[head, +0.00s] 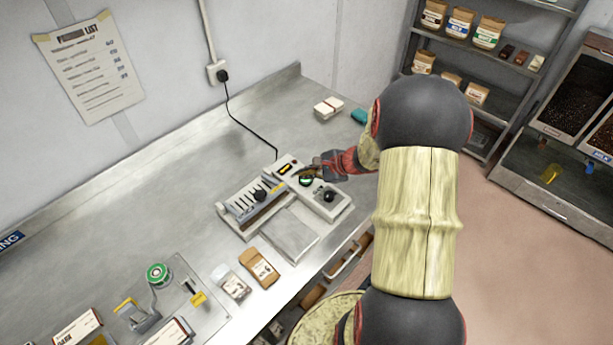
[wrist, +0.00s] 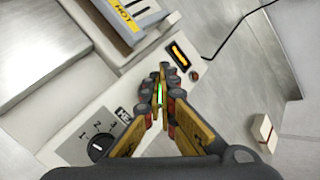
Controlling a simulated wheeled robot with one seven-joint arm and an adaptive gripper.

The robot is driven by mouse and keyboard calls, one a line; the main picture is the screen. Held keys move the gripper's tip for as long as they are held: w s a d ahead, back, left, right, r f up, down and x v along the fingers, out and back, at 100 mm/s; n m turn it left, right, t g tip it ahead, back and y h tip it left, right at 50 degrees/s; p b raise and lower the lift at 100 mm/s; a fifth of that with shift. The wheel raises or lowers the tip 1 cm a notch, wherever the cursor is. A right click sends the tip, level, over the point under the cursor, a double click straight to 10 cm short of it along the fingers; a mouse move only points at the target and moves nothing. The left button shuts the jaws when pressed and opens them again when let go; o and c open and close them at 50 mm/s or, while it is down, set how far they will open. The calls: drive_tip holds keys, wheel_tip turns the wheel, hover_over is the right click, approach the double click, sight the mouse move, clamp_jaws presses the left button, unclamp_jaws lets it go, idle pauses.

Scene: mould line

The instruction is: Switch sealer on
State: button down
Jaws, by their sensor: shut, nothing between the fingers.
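The sealer (head: 331,205) is a pale box on the steel counter, with a hinged bar at its left. In the wrist view its panel (wrist: 82,107) shows a numbered dial (wrist: 97,149), a "HOT" label (wrist: 124,14) and a dark slot with an orange glow (wrist: 180,53). My gripper (head: 306,177) is over the sealer's panel, between the dial and the glowing slot. In the wrist view my gripper (wrist: 163,80) is shut, with a green-lit piece showing at its fingers. The fingers partly cover this piece, and I cannot tell whether they touch it.
A black cord runs from the sealer to a wall socket (head: 217,72). The counter behind the sealer's left is clear.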

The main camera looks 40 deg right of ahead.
sight(305, 184)
wheel_tip(305, 184, up, 6)
drive_tip(key=p, duration=0.3)
drive_tip(key=shift+f, duration=0.25)
idle(0.3)
drive_tip(key=s+a, duration=0.1)
drive_tip(key=s+a+f+n+g, duration=0.1)
drive_tip(key=s+a+n, duration=0.1)
drive_tip(key=shift+s+a+f+y, duration=0.15)
drive_tip(key=shift+s+f+y, duration=0.2)
drive_tip(key=shift+y, duration=0.05)
drive_tip(key=s+a+r+n+g+h+b, duration=0.1)
drive_tip(key=s+a+r+n+b, duration=0.3)
drive_tip(key=s+a+r+n, duration=0.4)
drive_tip(key=s+a+r+n+g+h+b, duration=0.1)
drive_tip(key=s+a+r+n+h+b, duration=0.2)
drive_tip(key=s+a+r+n, duration=0.5)
drive_tip(key=s+a+n+b, duration=0.1)
drive_tip(key=a+n, duration=0.3)
drive_tip(key=n, duration=0.1)
drive_tip(key=shift+s+a+r, duration=0.3)
drive_tip(key=shift+a+r, duration=0.05)
drive_tip(key=shift+r, duration=0.05)
drive_tip(key=shift+d, duration=0.1)
